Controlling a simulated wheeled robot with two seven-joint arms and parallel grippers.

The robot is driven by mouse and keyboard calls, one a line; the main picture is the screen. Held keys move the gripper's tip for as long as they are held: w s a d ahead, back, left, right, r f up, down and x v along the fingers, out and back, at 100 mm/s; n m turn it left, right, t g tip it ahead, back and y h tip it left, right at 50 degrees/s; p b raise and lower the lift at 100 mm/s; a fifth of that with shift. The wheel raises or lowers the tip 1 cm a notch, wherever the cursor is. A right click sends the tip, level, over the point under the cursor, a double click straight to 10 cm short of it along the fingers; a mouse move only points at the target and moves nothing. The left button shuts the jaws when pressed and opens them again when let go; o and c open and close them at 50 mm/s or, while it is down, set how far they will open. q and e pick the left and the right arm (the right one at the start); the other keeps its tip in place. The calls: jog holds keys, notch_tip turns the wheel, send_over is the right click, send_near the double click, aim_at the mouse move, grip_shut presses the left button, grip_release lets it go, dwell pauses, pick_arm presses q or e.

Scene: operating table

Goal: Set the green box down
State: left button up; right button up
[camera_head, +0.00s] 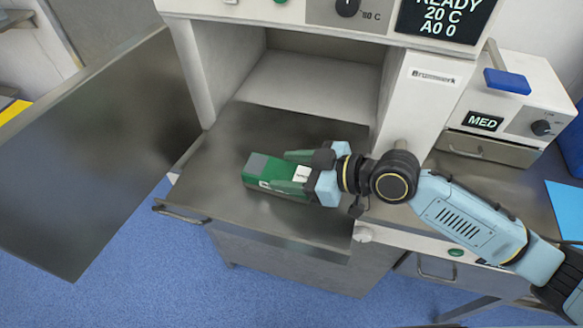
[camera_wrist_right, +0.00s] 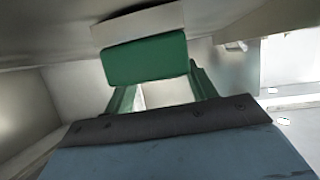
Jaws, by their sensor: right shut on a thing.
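The green box (camera_head: 262,177), with a grey patch and a white label, is over the steel shelf (camera_head: 225,206) in front of the open chamber. My right gripper (camera_head: 285,171) is shut on it, with a green finger along each side. In the right wrist view the green box (camera_wrist_right: 146,60) shows beyond the fingers (camera_wrist_right: 163,92), with a pale face above its green one. I cannot tell whether the box touches the shelf or hangs just above it. My left gripper is not in view.
The open chamber (camera_head: 312,85) lies behind the shelf, and its large metal door (camera_head: 95,150) stands open at the left. A white unit marked MED (camera_head: 505,110) with a blue lever (camera_head: 507,81) is at the right. The shelf is clear left of the box.

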jog(key=o, duration=1.1)
jog(key=shift+f, duration=0.2)
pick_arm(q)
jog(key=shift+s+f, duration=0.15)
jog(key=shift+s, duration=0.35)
pick_arm(e)
jog(key=o, duration=0.4)
jog(key=shift+o, duration=0.2)
jog(key=shift+r, duration=0.2)
jog(key=shift+d+r, duration=0.1)
jog(key=shift+d, duration=0.15)
jog(key=b+v, duration=0.1)
jog(key=v, duration=0.9)
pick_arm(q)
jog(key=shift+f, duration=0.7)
pick_arm(e)
jog(key=shift+v, duration=0.8)
jog(key=shift+r, duration=0.1)
